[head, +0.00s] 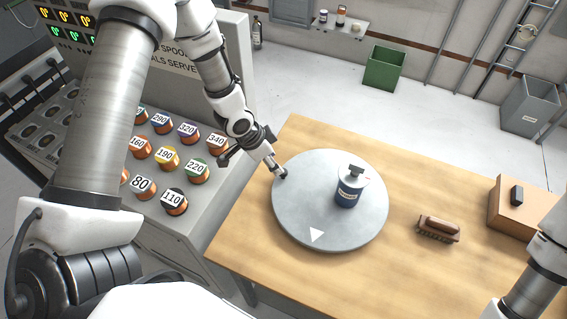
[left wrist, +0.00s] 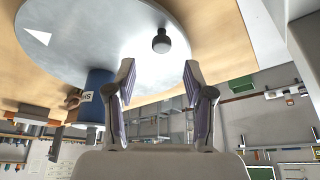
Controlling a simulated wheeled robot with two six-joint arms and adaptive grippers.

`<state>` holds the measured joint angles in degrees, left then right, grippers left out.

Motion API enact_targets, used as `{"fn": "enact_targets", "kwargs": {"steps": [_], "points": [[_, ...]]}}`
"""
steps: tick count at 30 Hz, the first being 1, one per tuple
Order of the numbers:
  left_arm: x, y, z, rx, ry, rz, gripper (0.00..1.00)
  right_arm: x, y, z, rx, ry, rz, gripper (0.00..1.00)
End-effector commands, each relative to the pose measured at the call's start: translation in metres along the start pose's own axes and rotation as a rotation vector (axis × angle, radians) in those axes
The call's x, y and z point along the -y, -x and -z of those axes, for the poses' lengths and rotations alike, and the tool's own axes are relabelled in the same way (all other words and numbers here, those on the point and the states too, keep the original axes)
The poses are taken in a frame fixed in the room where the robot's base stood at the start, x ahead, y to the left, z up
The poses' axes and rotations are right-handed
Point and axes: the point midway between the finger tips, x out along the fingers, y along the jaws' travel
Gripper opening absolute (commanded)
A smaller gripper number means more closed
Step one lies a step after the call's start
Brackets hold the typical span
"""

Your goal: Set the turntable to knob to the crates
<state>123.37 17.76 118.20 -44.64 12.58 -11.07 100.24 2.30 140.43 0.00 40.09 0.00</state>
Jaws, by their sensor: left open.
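The round grey turntable (head: 300,205) lies on the wooden table, with a white triangle (head: 316,235) on its near part. A small dark knob (head: 281,173) stands near its left edge. It also shows in the left wrist view (left wrist: 161,41), beyond and roughly between my fingertips. My left gripper (head: 270,160) is right at the knob in the head view; in the left wrist view its two fingers (left wrist: 158,73) are apart with nothing between them. A blue can with a grey top (head: 349,188) stands on the turntable. My right arm shows at the lower right, its gripper out of view.
A brown brush (head: 438,229) and an orange-brown box (head: 515,209) are on the table at right. A green crate (head: 384,68) and a grey crate (head: 530,105) stand on the floor beyond. A console with numbered spools (head: 168,158) is at left.

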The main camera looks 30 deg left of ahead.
Motion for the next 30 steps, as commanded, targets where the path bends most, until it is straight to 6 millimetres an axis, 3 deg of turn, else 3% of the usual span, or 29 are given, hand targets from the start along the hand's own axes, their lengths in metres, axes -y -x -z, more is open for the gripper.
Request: {"fn": "enact_targets", "kwargs": {"steps": [9,17,18,22,30], "points": [[-0.001,-0.054,0.0,0.002,-0.002,-0.002,0.53,0.0,0.016,0.001,-0.002,0.0,0.0,0.69],[-0.001,-0.061,0.0,0.0,0.0,-0.002,0.53,0.0,0.015,0.001,-0.001,0.0,0.0,0.69],[-0.001,-0.061,0.0,0.0,0.0,-0.001,0.49,0.0,0.015,0.001,-0.001,0.0,0.0,0.69],[-0.001,-0.061,0.0,0.0,0.0,-0.001,0.03,0.0,0.015,0.001,-0.001,0.0,0.0,0.69],[-0.001,-0.061,-0.001,0.001,0.002,-0.002,0.0,0.0,0.015,0.001,-0.002,0.0,0.0,0.69]]}}
